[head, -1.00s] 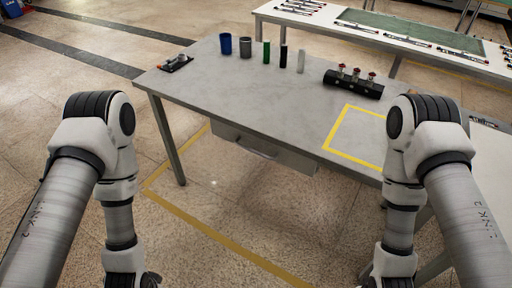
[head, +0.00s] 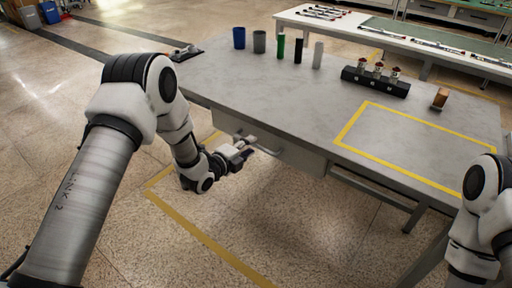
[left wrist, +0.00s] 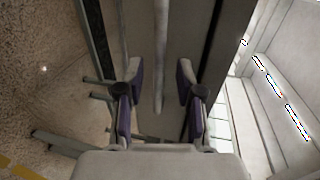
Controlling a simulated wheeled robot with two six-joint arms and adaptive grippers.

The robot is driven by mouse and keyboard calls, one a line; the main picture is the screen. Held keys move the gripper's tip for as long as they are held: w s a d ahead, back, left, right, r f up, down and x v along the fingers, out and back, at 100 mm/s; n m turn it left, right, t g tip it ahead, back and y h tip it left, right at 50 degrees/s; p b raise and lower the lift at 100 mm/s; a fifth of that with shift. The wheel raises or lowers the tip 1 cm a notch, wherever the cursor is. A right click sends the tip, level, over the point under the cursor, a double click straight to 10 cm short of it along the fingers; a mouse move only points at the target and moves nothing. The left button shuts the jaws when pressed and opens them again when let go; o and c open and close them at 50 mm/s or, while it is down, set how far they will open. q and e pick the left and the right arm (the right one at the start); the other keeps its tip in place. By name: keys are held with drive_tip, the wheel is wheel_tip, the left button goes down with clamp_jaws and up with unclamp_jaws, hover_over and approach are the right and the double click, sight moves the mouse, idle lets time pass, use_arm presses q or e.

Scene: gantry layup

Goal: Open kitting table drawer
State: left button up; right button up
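The kitting table (head: 300,100) has a grey drawer (head: 298,155) under its top, which looks closed. The drawer's bar handle (head: 268,151) sticks out from its front. My left gripper (head: 246,150) is at the left end of the handle, in front of the drawer. In the left wrist view my left gripper (left wrist: 160,95) is open, with purple-grey fingers apart. The handle (left wrist: 161,55) runs between the fingers, with space on both sides. Whether a finger touches it cannot be told. My right gripper is out of view.
On the table stand a blue cup (head: 239,38), a grey cup (head: 259,42), several cylinders, a black holder (head: 375,82) and a brown block (head: 440,97). A yellow outline (head: 400,112) marks the right part. The floor in front is clear.

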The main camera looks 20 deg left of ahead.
use_arm(q)
drive_tip(key=shift+x, duration=1.5)
drive_tip(key=shift+a, duration=0.1)
clamp_jaws()
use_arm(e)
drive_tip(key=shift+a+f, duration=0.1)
use_arm(q)
drive_tip(key=shift+s, duration=0.15)
